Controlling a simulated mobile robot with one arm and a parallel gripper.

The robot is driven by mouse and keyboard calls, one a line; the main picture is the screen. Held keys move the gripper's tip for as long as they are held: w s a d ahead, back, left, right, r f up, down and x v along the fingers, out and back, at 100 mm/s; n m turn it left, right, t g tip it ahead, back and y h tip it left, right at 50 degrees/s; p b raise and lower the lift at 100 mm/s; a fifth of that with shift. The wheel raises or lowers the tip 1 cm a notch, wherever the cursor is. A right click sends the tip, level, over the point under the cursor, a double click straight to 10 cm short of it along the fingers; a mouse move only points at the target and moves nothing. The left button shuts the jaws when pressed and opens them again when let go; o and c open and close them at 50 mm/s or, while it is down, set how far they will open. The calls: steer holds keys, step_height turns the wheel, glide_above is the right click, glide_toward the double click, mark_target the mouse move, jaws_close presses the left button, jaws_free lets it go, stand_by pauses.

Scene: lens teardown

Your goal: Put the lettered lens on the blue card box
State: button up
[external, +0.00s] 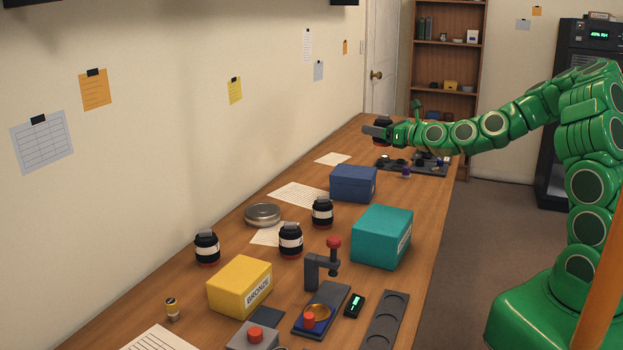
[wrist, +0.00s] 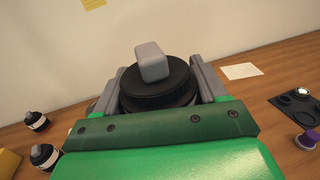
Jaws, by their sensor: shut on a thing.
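My gripper (external: 376,132) is shut on a black lens (external: 383,124) and holds it up over the far part of the table. In the wrist view the held lens (wrist: 158,88) is a ribbed black cylinder with a grey block on top, between the two grey fingers. No lettering on it can be read. The dark blue box (external: 353,184) stands on the table nearer the camera than my gripper, its lid closed and its top bare. Three similar black lenses with white bands stand on the table: one at left (external: 207,248), one in the middle (external: 291,240), one behind it (external: 322,212).
A teal box (external: 380,238) and a yellow box marked BRONZE (external: 240,287) stand nearer the camera. A round metal tin (external: 263,214) and paper sheets lie by the wall.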

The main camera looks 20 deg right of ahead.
steer(key=shift+w+a+f, duration=0.4)
steer(key=shift+w+f, duration=1.25)
steer(key=shift+w, duration=0.55)
steer(key=shift+w+a+f, duration=0.45)
steer(key=shift+w+f, duration=1.15)
steer(key=shift+w, duration=0.55)
steer(key=shift+w+a+f, duration=0.4)
steer(key=shift+w+f, duration=1.25)
steer(key=shift+w, duration=0.55)
steer(key=shift+f, duration=1.4)
steer(key=shift+f, duration=0.45)
